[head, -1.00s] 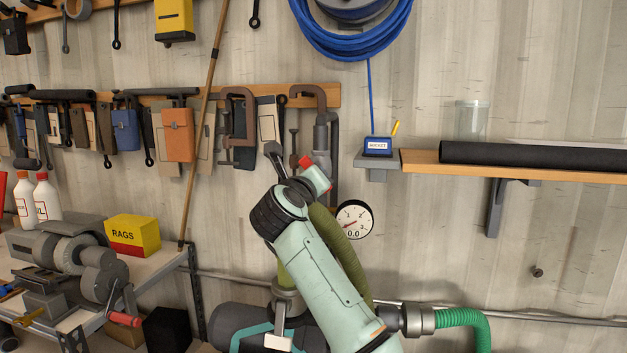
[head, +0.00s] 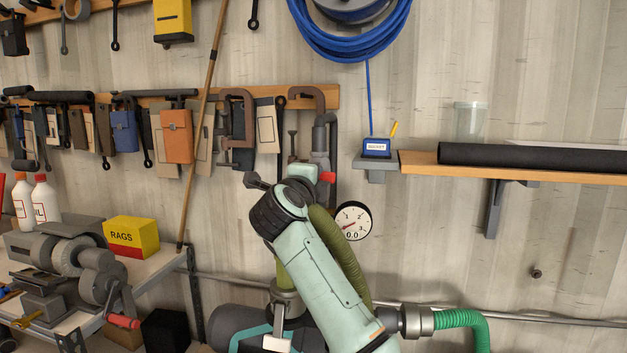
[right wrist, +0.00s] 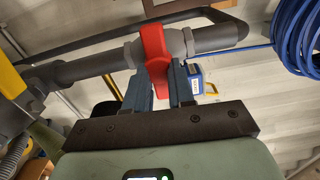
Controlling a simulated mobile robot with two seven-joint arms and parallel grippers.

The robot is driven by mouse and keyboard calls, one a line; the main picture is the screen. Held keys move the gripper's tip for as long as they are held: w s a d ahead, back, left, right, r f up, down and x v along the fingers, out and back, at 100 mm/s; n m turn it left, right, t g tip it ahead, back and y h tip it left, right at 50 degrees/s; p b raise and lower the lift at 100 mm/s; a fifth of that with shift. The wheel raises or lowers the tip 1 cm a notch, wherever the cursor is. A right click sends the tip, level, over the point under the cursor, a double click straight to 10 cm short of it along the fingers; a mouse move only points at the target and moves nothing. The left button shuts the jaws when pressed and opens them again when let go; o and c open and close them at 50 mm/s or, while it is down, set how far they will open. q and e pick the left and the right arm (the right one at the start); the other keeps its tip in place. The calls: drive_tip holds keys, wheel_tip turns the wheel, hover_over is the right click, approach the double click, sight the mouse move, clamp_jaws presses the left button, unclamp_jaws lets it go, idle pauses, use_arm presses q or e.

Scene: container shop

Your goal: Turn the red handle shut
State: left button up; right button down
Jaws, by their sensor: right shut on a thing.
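The red handle (right wrist: 153,52) sits on a grey pipe valve (right wrist: 190,42) in the right wrist view and lies across the pipe. My right gripper (right wrist: 160,80) has one blue-grey finger on each side of the handle and is shut on it. In the head view a small red part of the handle (head: 327,177) shows beside my right gripper (head: 312,177). My wrist hides most of the valve there. My left gripper is not in view.
A round gauge (head: 353,220) hangs just right of my forearm. A small shelf with a blue box (head: 377,147) and a wooden shelf (head: 520,168) are farther right. Clamps (head: 236,130) and tools hang close on the left. A blue hose coil (head: 350,40) hangs above.

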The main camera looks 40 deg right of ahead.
drive_tip(key=shift+r+n, duration=0.1)
drive_tip(key=shift+n, duration=0.3)
drive_tip(key=c, duration=1)
unclamp_jaws()
drive_tip(key=shift+o, duration=0.2)
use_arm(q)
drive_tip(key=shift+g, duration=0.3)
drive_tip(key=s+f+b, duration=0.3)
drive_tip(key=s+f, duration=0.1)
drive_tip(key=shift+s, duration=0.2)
use_arm(e)
drive_tip(key=v, duration=1.3)
drive_tip(key=shift+a, duration=0.15)
